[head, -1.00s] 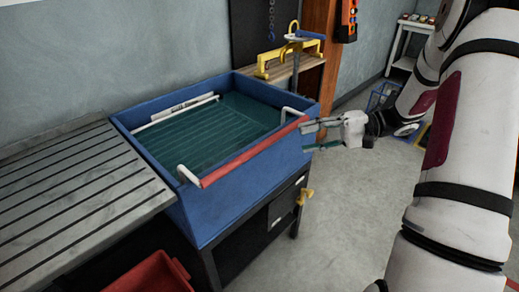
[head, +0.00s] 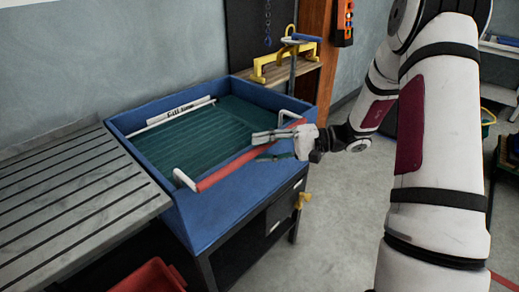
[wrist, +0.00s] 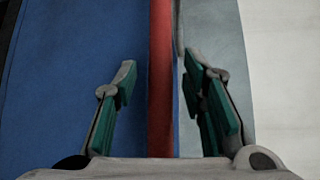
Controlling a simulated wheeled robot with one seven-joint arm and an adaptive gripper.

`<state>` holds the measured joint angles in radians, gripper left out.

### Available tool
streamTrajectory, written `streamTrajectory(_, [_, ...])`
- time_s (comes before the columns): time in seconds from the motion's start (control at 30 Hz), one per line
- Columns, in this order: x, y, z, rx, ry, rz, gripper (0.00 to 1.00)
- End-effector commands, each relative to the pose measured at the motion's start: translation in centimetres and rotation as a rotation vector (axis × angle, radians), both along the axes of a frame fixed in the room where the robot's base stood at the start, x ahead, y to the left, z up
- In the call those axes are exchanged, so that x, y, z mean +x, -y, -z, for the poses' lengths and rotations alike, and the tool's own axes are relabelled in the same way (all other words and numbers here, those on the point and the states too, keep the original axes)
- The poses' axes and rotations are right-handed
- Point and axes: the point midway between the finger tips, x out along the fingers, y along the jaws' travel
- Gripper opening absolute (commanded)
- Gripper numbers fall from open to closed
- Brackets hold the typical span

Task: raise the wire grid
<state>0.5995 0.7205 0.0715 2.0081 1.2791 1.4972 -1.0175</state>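The wire grid (head: 205,137) lies in greenish water in the blue tank (head: 215,212); its wires show only faintly. A red bar (head: 227,172) with white bent ends runs along the tank's near side, and a white bar (head: 165,118) lies along the far side. My gripper (head: 264,145) is over the red bar near its right end. In the wrist view my gripper (wrist: 162,88) is open, with one green-padded finger on each side of the red bar (wrist: 161,60). Gaps show on both sides, so the pads appear clear of the bar.
A "Fill line" label (head: 185,108) is on the tank's far inner wall. A slatted grey drainboard (head: 70,185) adjoins the tank's left. A yellow frame (head: 285,60) stands behind on a wooden shelf. A red bin (head: 150,277) is below.

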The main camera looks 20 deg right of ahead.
Motion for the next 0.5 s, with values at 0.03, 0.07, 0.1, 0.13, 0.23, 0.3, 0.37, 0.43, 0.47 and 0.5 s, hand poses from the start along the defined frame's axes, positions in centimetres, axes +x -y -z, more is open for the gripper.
streamTrajectory(0.03, [0.11,-0.46,0.07,0.000,0.000,-0.002,0.38])
streamTrajectory(0.07, [0.16,-0.67,0.09,0.000,0.000,-0.002,0.38])
streamTrajectory(0.1, [0.24,-0.87,0.11,0.000,0.000,-0.002,0.38])
streamTrajectory(0.13, [0.28,-1.00,0.13,0.000,0.000,-0.002,0.38])
streamTrajectory(0.23, [0.35,-1.18,0.15,0.000,0.000,0.000,0.38])
streamTrajectory(0.3, [0.36,-1.20,0.15,0.000,0.000,0.000,0.38])
streamTrajectory(0.37, [0.36,-1.20,0.15,0.000,0.000,0.000,0.38])
streamTrajectory(0.43, [0.35,-1.19,0.15,0.000,0.000,0.000,0.38])
streamTrajectory(0.47, [0.35,-1.18,0.15,0.000,0.000,0.000,0.36])
streamTrajectory(0.5, [0.35,-1.18,0.15,0.000,0.000,0.000,0.27])
